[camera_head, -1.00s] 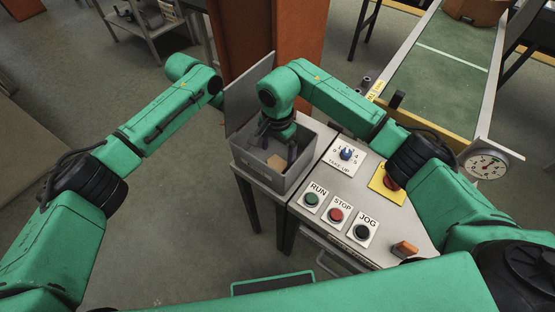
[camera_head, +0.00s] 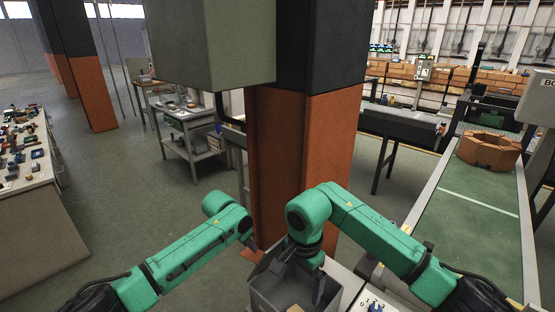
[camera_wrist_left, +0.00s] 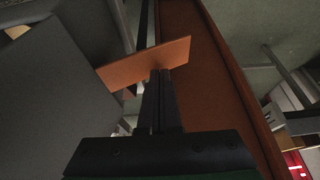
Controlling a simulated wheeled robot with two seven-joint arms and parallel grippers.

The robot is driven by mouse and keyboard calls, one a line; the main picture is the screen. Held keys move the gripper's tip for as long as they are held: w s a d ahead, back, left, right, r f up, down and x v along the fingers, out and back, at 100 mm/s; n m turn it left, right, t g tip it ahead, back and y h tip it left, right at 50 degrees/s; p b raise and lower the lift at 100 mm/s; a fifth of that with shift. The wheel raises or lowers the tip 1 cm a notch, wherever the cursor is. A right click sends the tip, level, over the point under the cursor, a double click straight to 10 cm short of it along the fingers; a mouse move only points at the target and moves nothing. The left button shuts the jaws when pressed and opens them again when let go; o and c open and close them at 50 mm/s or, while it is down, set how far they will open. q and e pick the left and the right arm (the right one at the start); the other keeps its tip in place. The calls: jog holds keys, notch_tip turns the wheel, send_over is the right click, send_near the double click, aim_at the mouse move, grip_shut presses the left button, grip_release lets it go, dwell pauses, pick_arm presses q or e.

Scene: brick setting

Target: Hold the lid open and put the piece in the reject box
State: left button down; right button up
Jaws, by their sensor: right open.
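The grey reject box (camera_head: 264,297) is at the bottom edge of the head view, partly cut off. Its lid (camera_head: 263,266) stands raised on the left side. My left gripper (camera_head: 254,246) is beside the lid's outer side. In the left wrist view its fingers (camera_wrist_left: 160,95) are together with nothing visible between them, and a grey panel, which looks like the lid, fills the left. My right gripper (camera_head: 303,284) points down into the box, open. A tan piece (camera_head: 295,308) shows low inside the box, mostly cut off by the frame edge.
An orange and black pillar (camera_head: 305,140) stands right behind the box. A grey cabinet (camera_head: 212,45) hangs on its left. A green conveyor (camera_head: 470,225) with a brown ring-shaped part (camera_head: 489,150) is at right. The control panel (camera_head: 372,303) is beside the box.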

pick_arm(q)
notch_tip(320, 180, up, 16)
jog(key=p, duration=1.1)
jog(key=shift+s+a+f, duration=0.1)
jog(key=shift+f, duration=0.1)
